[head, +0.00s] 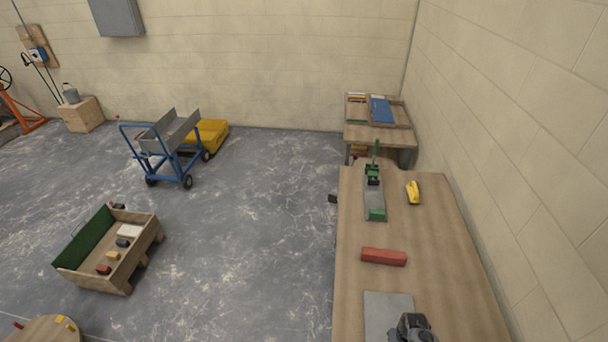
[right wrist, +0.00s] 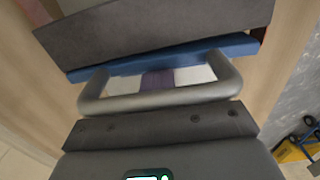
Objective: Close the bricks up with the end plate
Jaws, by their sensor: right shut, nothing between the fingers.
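A red brick (head: 384,257) lies crosswise on the wooden bench, clear of other things. I cannot tell which part is the end plate. A dark mechanical part (head: 412,328), perhaps my right gripper, is at the bottom edge over a grey plate (head: 388,308). The right wrist view shows a silver loop (right wrist: 160,102), a blue strip (right wrist: 140,68) and a dark grey bar (right wrist: 150,30). My right gripper is shut and empty.
A yellow tool (head: 413,192) lies right of the fixture, near the block wall. A smaller table (head: 379,136) behind holds a tray with a blue item (head: 381,109). A blue trolley (head: 160,150) and a wooden crate (head: 135,262) stand on the floor. The bench around the red brick is clear.

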